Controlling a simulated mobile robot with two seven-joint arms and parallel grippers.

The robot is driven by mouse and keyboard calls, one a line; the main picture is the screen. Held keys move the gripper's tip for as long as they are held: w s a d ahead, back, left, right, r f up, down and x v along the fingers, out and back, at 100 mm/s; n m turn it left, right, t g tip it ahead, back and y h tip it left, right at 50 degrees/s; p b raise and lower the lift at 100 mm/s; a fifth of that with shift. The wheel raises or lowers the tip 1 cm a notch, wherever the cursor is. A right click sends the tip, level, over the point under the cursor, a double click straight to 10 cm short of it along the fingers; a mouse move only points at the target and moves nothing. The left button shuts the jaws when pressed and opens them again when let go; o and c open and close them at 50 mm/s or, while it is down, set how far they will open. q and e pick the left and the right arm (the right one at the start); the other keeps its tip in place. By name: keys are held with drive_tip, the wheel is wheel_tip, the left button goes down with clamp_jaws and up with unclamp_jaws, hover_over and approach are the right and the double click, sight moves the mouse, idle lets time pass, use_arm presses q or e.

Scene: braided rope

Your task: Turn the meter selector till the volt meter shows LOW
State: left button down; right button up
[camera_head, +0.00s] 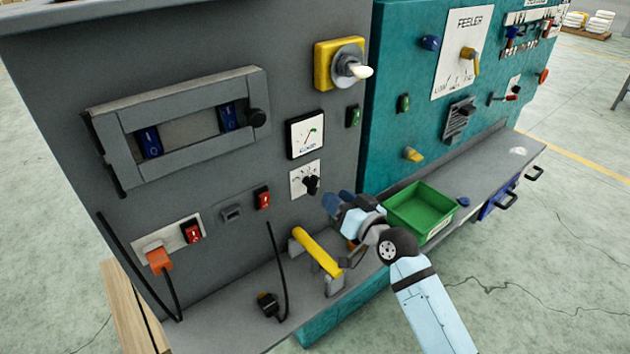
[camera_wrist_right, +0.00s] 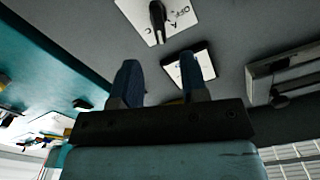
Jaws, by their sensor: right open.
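The meter selector (camera_head: 312,184) is a black knob on a white plate (camera_head: 298,183) on the grey panel. In the right wrist view the knob (camera_wrist_right: 157,14) is at the top, beside plate letters that include OFF. The volt meter (camera_head: 304,136) is a white-faced, black-framed square dial just above the selector. Its needle and lettering are too small to read surely. My right gripper (camera_head: 338,205), with blue fingers, is open and empty, lower right of the selector and apart from it. Its fingers (camera_wrist_right: 158,78) show in the wrist view. My left gripper is not in view.
A yellow handle bar (camera_head: 317,252) and a green tray (camera_head: 420,212) lie close to my right gripper. A yellow rotary switch (camera_head: 340,65) is above the meter. A red switch (camera_head: 263,198) and a hanging black cable (camera_head: 277,260) are left of the selector.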

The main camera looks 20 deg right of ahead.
sight(318, 184)
drive_tip(key=x, duration=0.8)
drive_tip(key=shift+w+a+f+p, duration=0.1)
drive_tip(key=shift+w+p, duration=0.05)
drive_tip(key=shift+p, duration=0.2)
clamp_jaws()
